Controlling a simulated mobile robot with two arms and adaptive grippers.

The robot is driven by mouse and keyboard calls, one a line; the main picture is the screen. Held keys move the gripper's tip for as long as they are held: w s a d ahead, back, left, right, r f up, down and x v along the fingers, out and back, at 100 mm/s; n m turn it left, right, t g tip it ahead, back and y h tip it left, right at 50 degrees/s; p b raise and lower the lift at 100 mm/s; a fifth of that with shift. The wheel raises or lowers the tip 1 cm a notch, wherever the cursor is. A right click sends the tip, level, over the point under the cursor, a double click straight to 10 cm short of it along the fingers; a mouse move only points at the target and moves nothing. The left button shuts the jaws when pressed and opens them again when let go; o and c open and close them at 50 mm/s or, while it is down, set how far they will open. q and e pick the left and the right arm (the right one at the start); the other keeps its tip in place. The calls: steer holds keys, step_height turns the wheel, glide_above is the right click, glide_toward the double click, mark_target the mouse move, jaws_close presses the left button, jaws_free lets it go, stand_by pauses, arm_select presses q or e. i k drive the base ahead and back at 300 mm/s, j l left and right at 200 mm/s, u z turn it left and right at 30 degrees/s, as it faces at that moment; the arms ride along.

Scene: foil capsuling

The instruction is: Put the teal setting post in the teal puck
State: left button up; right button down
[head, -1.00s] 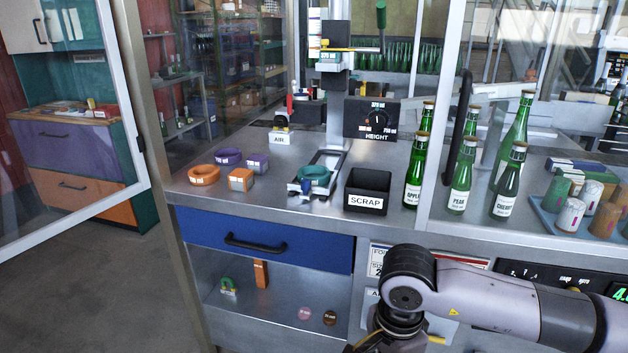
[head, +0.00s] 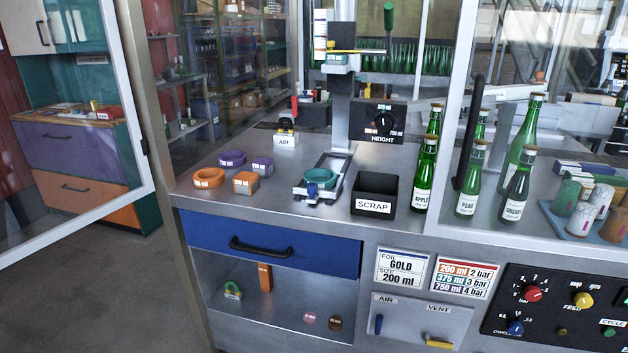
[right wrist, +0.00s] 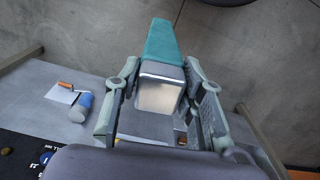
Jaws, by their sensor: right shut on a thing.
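The teal puck (head: 320,178) is a ring sitting on the small carriage (head: 312,197) on the bench in the head view. Its inside is too small to make out clearly. My right gripper (right wrist: 163,80) shows only in the right wrist view. It is shut on the teal setting post (right wrist: 164,42), a long teal block that points away from the gripper, over grey floor. My left gripper is in neither view.
An orange ring (head: 208,178), a purple ring (head: 232,159) and small orange (head: 246,183) and purple (head: 263,166) blocks stand left of the carriage. The black scrap bin (head: 374,194) stands close on its right, then green bottles (head: 425,170). The front bench strip is clear.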

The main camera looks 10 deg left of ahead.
mark_target(320, 179)
steer(key=i+j+u, duration=0.15)
steer(key=i+j, duration=0.25)
steer(key=j, duration=0.2)
steer(key=i+j+u, duration=0.15)
steer(key=i+j, duration=0.3)
steer(key=j, duration=0.15)
